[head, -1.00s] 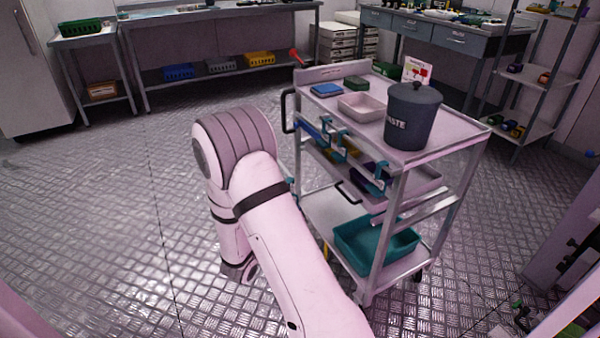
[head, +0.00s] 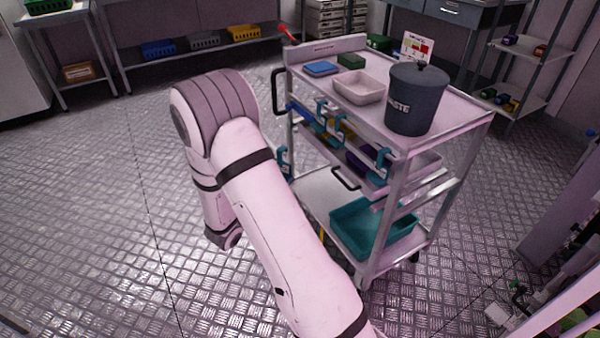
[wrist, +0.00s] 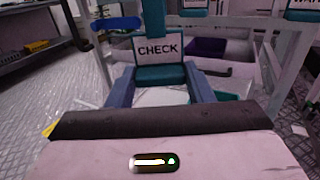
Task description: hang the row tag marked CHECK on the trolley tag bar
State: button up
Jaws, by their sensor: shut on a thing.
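The teal row tag with a white label marked CHECK (wrist: 158,48) stands upright in the wrist view. My gripper (wrist: 160,82) is shut on its lower part, one blue-grey finger on each side. A rounded blue bar end (wrist: 115,23) shows behind the tag, to its left; I cannot tell the gap between them. In the head view, the blue tag bar (head: 303,114) runs along the near side of the trolley (head: 400,164), with several teal hooks on it. My arm hides my gripper there. A teal piece (head: 284,162) shows beside my arm, left of the trolley.
A dark WASTE bin (head: 416,100), a pale tray (head: 358,88) and a blue box (head: 321,68) stand on the trolley top. A teal bin (head: 372,228) sits on its bottom shelf. Open floor (head: 90,210) lies to the left. Benches stand behind.

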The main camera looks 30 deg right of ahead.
jog(key=s+d+r+m+g+h+p, duration=0.1)
jog(key=s+d+r+m+g+h, duration=0.1)
jog(key=s+d+r+m+g, duration=0.45)
jog(key=w+d+f+n+g+b, duration=0.1)
jog(key=d+f+b, duration=0.1)
jog(key=d, duration=1)
jog(key=shift+w+d+f, duration=0.2)
jog(key=shift+d+f, duration=0.05)
jog(key=shift+d, duration=0.15)
dwell(0.7)
jog(key=o, duration=1)
